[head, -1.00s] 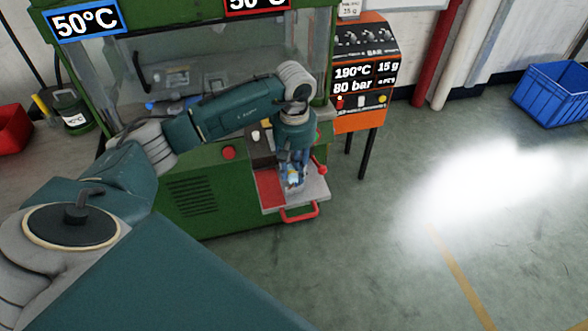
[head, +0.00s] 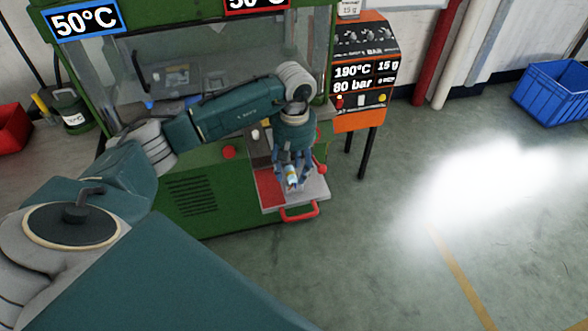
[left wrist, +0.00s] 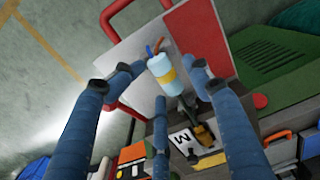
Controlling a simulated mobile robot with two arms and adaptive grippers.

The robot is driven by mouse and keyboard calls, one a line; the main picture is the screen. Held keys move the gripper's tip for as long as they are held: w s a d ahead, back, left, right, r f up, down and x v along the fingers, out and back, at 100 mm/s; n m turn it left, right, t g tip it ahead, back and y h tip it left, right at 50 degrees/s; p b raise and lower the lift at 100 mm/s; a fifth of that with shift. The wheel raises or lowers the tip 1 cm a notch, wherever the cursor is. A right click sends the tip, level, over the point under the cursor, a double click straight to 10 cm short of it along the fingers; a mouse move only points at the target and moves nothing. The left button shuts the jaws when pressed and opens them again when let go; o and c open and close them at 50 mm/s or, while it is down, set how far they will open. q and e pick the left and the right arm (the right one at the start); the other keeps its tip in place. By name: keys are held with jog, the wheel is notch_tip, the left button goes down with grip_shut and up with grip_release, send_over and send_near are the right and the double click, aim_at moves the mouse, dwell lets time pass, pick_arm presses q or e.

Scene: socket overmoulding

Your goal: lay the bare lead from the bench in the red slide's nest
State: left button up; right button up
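The lead's end (left wrist: 158,66), a pale blue-white cylinder with a yellow band and short orange and blue wires, lies at the grey plate with the red half (left wrist: 198,35) in the left wrist view. The slide (head: 268,188), with its red handle (head: 299,212), stands out from the green press in the head view. My left gripper (head: 293,180) is over the slide's grey part. Its fingers (left wrist: 165,70) stand apart on both sides of the cylinder, with gaps visible. The nest is hidden, so I cannot tell how the lead is seated. My right gripper is out of view.
The green press (head: 195,200) stands behind the slide. An orange control unit (head: 362,118) on dark legs is to its right. A blue crate (head: 553,95) is on the floor at the far right. The floor in front of the slide is clear.

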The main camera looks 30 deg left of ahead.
pick_arm(q)
jog(key=shift+r, duration=0.1)
notch_tip(320, 180, up, 12)
dwell(0.4)
dwell(0.4)
